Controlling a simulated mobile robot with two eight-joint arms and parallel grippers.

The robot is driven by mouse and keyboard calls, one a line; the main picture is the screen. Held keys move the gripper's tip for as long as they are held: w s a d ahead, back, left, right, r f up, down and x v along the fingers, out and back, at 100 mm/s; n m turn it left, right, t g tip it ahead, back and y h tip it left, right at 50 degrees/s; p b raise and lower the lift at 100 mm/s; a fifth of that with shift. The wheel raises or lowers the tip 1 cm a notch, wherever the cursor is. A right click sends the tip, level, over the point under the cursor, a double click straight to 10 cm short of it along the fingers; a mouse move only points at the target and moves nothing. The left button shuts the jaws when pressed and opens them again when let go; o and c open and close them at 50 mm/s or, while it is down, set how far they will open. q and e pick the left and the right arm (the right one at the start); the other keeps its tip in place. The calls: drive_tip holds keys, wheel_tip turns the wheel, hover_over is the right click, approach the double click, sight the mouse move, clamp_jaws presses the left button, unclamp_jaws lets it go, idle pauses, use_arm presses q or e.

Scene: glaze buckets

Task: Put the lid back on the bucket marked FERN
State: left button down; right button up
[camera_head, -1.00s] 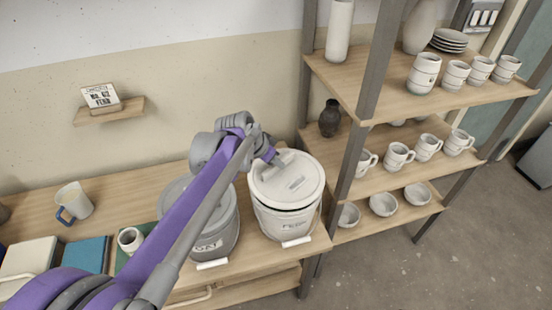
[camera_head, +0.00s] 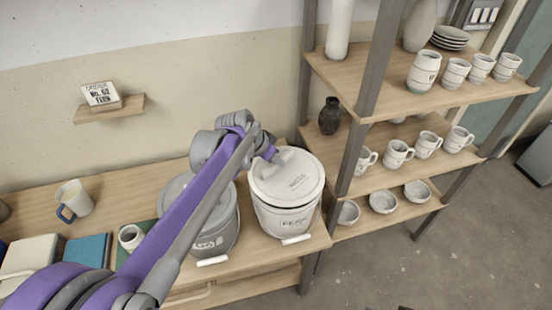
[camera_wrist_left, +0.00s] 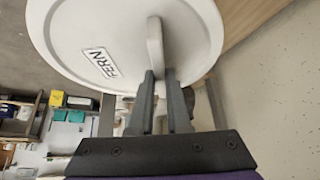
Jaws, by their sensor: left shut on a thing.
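The white bucket (camera_head: 285,217) has a dark-lettered label on its front and stands at the right end of the bench in the head view. Its round white lid (camera_head: 305,187) lies over the bucket's mouth, about level, with little or no gap showing at the front. In the left wrist view the lid (camera_wrist_left: 75,30) bears a label reading FERN. My left gripper (camera_wrist_left: 160,82) is shut on the upright handle (camera_wrist_left: 155,40) of the lid. In the head view this gripper (camera_head: 277,159) is at the lid's back left. The far rim is partly hidden by it. My right gripper is not in view.
A grey lidded bucket (camera_head: 217,240) stands close on the left, partly behind my left arm. A shelf post (camera_head: 362,120) and shelves of mugs and bowls rise close on the right. A small sign (camera_head: 101,95) reading FERN stands on a wall ledge.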

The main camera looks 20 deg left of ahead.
use_arm(q)
drive_tip(key=shift+f, duration=0.85)
idle(1.5)
drive_tip(key=c, duration=0.8)
unclamp_jaws()
drive_tip(key=shift+o, duration=0.3)
drive_tip(key=o, duration=0.4)
drive_tip(key=shift+r+p, duration=2.55)
drive_tip(key=shift+r, duration=1)
